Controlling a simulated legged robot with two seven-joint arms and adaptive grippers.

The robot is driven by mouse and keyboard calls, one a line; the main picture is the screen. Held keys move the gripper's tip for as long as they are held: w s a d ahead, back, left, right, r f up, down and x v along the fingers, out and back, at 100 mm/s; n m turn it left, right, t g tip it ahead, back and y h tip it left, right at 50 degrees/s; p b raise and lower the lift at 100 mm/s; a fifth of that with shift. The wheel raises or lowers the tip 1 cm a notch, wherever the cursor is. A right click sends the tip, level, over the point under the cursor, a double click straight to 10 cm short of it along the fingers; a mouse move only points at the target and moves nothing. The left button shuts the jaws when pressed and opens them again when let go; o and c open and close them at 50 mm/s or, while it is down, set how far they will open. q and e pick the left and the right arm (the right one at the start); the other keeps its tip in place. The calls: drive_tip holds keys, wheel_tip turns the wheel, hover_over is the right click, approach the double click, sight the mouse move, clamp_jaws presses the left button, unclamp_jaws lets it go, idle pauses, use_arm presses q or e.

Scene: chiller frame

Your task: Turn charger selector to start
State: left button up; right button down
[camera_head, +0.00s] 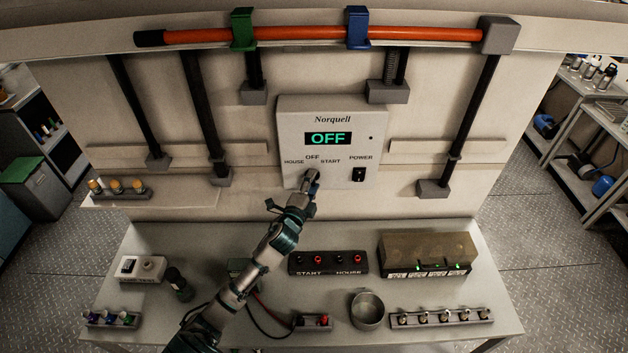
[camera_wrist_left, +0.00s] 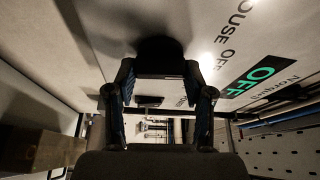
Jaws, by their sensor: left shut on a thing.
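The charger panel (camera_head: 290,118), labelled Norquell, is a pale box on the upright wall, and its display (camera_head: 328,138) reads OFF in green. Below it are the labels HOUSE, OFF and START, and a black POWER switch (camera_head: 359,175) at the right. My left gripper (camera_head: 311,180) reaches up to the spot under these labels and is shut on the selector knob, which it mostly hides. In the left wrist view the two fingers (camera_wrist_left: 161,95) stand on either side of the dark knob (camera_wrist_left: 158,50). Which label the knob points to cannot be told. My right gripper is not in view.
The bench (camera_head: 220,235) below holds a START/HOUSE socket block (camera_head: 328,263), a battery-like box (camera_head: 428,252), a metal cup (camera_head: 366,309) and connector racks. An orange bar (camera_head: 300,34) with green and blue clamps runs above the panel.

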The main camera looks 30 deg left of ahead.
use_arm(q)
drive_tip(key=shift+w+a+r+m+g+y, duration=0.15)
drive_tip(key=shift+m+g, duration=0.5)
drive_tip(key=shift+m, duration=0.75)
drive_tip(key=shift+s+a+r+m+g+y, duration=0.1)
drive_tip(key=shift+m+g+y, duration=0.15)
drive_tip(key=shift+m+g, duration=0.8)
drive_tip(key=shift+w+a+r+m+g+y, duration=0.1)
drive_tip(key=shift+r+m+g+y, duration=0.15)
drive_tip(key=shift+m, duration=1.5)
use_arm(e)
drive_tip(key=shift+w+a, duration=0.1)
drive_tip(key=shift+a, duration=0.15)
use_arm(q)
drive_tip(key=shift+f, duration=0.1)
drive_tip(key=o, duration=1)
drive_tip(key=shift+o, duration=0.7)
drive_tip(key=shift+w+a+f, duration=0.1)
drive_tip(key=shift+f, duration=0.2)
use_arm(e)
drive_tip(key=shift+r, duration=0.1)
use_arm(q)
drive_tip(key=v, duration=1.1)
drive_tip(key=shift+s+r, duration=0.2)
drive_tip(key=shift+s, duration=0.25)
